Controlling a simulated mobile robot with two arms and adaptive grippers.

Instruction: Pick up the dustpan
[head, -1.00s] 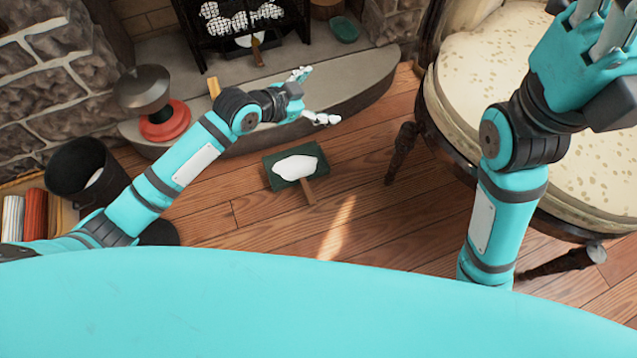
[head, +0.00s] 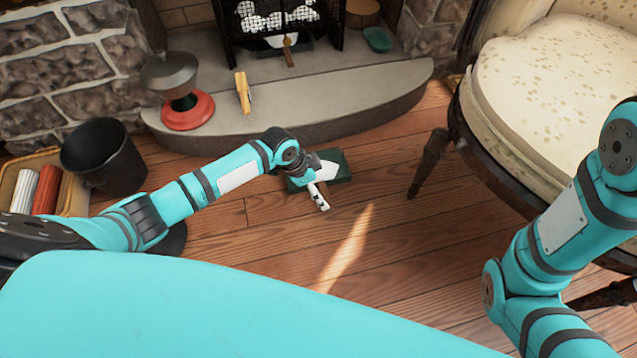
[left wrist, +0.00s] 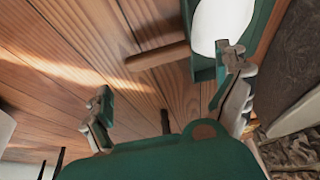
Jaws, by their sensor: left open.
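The dustpan (head: 342,160) is a dark green pan with a white heap in it, flat on the wooden floor just in front of the hearth. In the left wrist view its green pan (left wrist: 262,25) is at the top right, and its brown wooden handle (left wrist: 158,56) points left. My left gripper (head: 319,194) is over the handle side of the dustpan and hides most of the handle in the head view. In the left wrist view my left gripper (left wrist: 167,76) is open, with the handle between and beyond its fingertips. My right gripper is out of view.
The curved stone hearth (head: 390,95) lies behind the dustpan. A cushioned chair (head: 530,105) is at right, a black bucket (head: 104,157) at left. Floor in front is clear.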

